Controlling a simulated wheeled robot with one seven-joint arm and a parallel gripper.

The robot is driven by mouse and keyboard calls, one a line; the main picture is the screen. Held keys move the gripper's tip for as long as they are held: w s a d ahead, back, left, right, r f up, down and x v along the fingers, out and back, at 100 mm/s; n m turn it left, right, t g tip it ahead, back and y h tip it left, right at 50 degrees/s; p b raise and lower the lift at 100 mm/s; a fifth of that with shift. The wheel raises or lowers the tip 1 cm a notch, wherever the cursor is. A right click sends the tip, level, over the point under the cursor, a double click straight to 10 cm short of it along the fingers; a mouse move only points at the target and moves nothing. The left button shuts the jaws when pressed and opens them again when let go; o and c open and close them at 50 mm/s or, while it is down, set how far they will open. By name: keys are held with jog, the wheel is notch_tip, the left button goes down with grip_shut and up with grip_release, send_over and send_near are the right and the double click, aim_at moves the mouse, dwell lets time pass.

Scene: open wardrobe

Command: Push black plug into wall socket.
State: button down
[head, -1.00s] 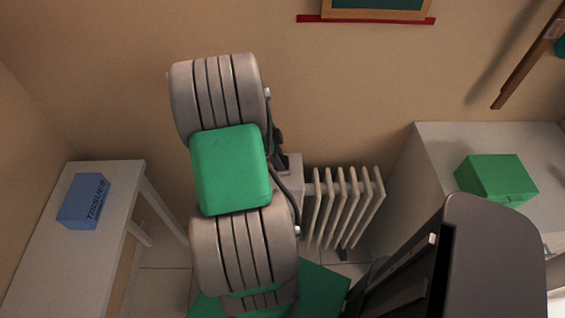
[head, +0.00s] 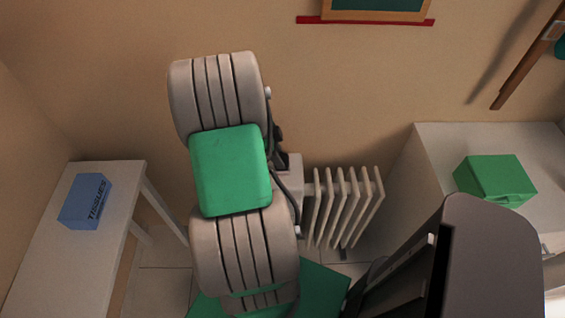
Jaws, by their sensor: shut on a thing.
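My arm, with grey ribbed joints and a green cover, fills the middle of the head view in front of the wall. My gripper is not visible; the arm hides that area. I cannot make out the black plug or the wall socket. A dark cable (head: 288,190) runs along the right side of my arm, close to the heater. A small dark piece (head: 278,134) shows at the arm's right edge; I cannot tell what it is.
A pale ribbed heater (head: 343,205) stands right of my arm. A white table (head: 62,255) with a blue tissue box (head: 86,201) is at left. A white cabinet (head: 440,150) bearing a green box (head: 495,180) is at right. A framed board (head: 375,12) hangs above.

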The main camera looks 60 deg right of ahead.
jog(key=shift+r+p, duration=0.35)
jog(key=shift+r, duration=0.35)
dwell(0.4)
jog(key=shift+r+p, duration=1.05)
jog(key=shift+r, duration=0.85)
